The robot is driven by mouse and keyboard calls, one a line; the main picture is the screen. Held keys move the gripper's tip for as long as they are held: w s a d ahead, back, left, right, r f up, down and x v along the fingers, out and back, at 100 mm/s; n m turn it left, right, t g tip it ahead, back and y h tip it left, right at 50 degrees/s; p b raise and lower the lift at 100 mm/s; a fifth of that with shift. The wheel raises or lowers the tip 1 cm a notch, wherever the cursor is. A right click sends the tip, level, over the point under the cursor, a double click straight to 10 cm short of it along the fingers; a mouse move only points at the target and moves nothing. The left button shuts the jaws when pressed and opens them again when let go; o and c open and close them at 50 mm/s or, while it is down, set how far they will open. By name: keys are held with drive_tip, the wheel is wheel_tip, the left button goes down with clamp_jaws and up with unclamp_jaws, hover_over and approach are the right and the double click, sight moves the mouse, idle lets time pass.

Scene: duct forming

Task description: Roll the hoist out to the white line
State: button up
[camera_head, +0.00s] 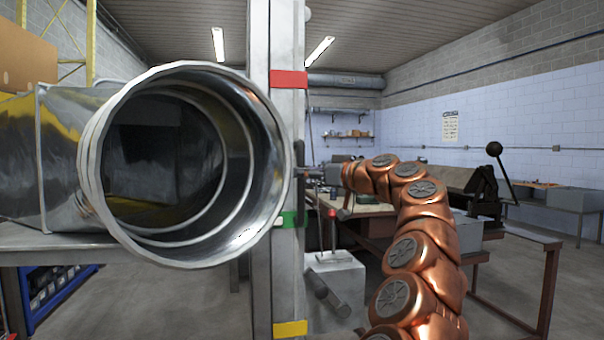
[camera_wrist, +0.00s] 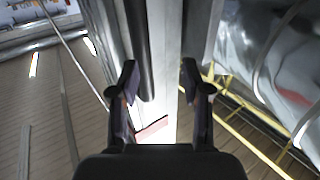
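A tall grey metal mast (camera_head: 286,120), which I take to be the hoist, stands upright at the middle of the head view. It carries red, green and yellow bands. Its foot is out of frame. My gripper (camera_head: 308,174) is at the mast's right side, near a dark handle-like part (camera_head: 299,153), at a height between the red and green bands. In the wrist view my gripper (camera_wrist: 160,72) has its two fingers apart, with the pale mast (camera_wrist: 163,50) seen between and beyond them. I cannot tell whether they touch it. No white line shows.
A large round metal duct (camera_head: 280,200) on a grey bench (camera_head: 50,241) fills the left and overlaps the mast. A white block (camera_head: 337,275) stands on the floor right of the mast. Workbenches and a brown metal frame (camera_head: 548,290) stand at right. Floor (camera_head: 175,300) shows below the duct.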

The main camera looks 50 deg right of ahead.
drive_tip(key=shift+s+d, duration=0.15)
drive_tip(key=shift+s, duration=2.55)
drive_tip(key=shift+d, duration=0.1)
drive_tip(key=w+d+r+p, duration=0.1)
drive_tip(key=w+p, duration=0.3)
drive_tip(key=w, duration=0.6)
drive_tip(key=shift+w+d+r, duration=0.3)
drive_tip(key=shift+r, duration=0.1)
clamp_jaws()
